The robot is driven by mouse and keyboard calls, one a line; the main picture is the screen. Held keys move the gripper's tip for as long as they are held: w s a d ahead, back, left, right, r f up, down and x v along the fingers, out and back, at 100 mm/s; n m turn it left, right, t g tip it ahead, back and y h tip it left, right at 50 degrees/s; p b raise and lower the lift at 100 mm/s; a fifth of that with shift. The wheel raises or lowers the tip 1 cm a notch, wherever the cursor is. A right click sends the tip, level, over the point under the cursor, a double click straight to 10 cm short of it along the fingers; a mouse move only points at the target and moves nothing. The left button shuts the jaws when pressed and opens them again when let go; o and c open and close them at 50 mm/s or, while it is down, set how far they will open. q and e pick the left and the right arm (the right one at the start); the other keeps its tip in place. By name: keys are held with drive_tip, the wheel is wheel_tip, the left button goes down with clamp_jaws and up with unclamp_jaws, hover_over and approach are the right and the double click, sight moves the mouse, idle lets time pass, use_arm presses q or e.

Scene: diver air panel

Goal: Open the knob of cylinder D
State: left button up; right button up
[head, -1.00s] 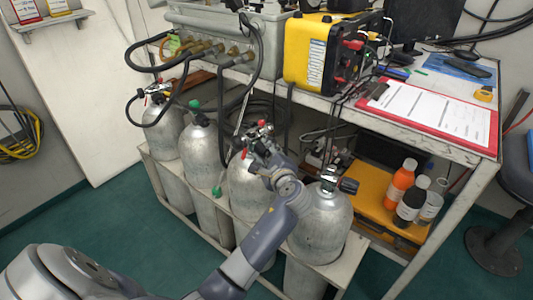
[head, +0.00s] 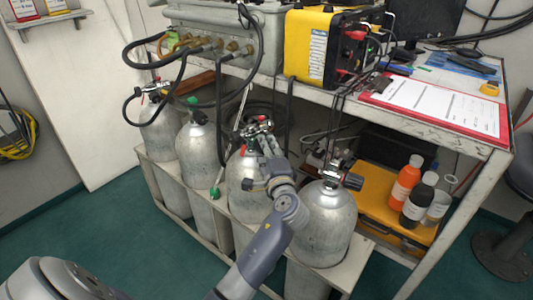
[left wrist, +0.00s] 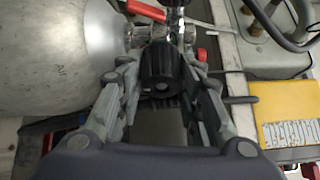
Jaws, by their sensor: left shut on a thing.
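Several grey gas cylinders stand in a row in a rack; I cannot read a letter D on any. My left gripper (head: 266,141) is at the valve of the cylinder (head: 245,190) second from the right. In the left wrist view, my left gripper (left wrist: 162,68) has its fingers on either side of a ribbed black knob (left wrist: 161,66) and is shut on it. The metal valve body (left wrist: 148,32) shows just beyond, beside the cylinder (left wrist: 60,50). In the head view the gripper largely hides the knob. My right gripper is not in view.
The rightmost cylinder (head: 323,225) has its own black-knobbed valve (head: 341,177) close to my forearm. Black hoses (head: 218,100) hang over the left cylinders. The bench (head: 440,125) overhangs behind, with a yellow instrument (head: 308,48) and a red clipboard (head: 440,106) on it.

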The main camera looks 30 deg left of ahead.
use_arm(q)
drive_tip(key=o, duration=1)
drive_tip(key=shift+o, duration=0.2)
drive_tip(key=shift+d, duration=0.1)
drive_tip(key=v, duration=1.2)
